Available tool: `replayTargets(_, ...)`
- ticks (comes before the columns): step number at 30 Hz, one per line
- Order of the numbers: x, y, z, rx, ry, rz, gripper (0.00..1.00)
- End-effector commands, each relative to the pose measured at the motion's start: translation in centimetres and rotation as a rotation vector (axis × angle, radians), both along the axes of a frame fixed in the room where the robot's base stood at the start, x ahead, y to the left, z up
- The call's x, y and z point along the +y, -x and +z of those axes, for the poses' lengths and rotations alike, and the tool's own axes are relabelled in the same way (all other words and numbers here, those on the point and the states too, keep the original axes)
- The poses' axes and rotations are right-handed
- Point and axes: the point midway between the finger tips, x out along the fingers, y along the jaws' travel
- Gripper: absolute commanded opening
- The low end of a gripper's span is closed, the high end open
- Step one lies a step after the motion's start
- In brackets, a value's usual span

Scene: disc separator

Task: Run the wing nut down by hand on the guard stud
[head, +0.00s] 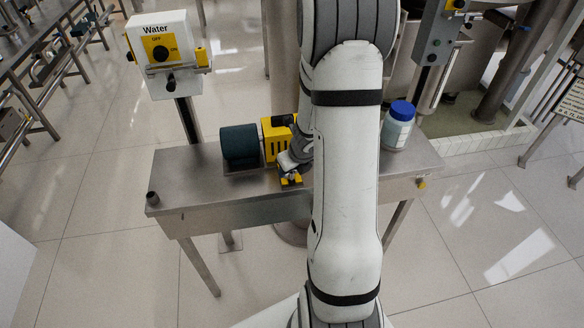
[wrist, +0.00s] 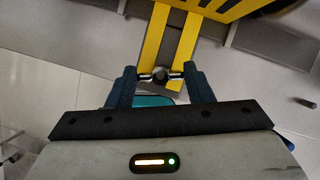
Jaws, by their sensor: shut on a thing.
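In the wrist view, the silver wing nut (wrist: 161,75) sits between my two dark fingertips, its wings pointing left and right towards them. My gripper (wrist: 160,78) is shut on it. The nut has a dark round centre; I cannot make out the stud or how far down the nut sits. It lies in front of the yellow guard's strips (wrist: 184,46). In the head view, the yellow guard (head: 275,137) stands on the steel bench, and my gripper (head: 289,168) is at its front. The nut is too small to tell there.
A dark green motor (head: 239,144) is left of the guard on the steel bench (head: 190,180). A white jar with a blue lid (head: 398,127) stands at the right. A white water switch box (head: 165,52) stands behind on a post. The bench's left part is mostly clear.

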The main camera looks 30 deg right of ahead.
Motion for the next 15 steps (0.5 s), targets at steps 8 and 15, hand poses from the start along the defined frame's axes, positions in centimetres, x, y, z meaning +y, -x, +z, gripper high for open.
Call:
replayTargets(8, -0.14, -0.40, 0.45, -0.011, 0.006, -0.193, 0.15)
replayTargets(15, -0.01, -0.44, 0.45, -0.010, 0.008, -0.260, 0.15)
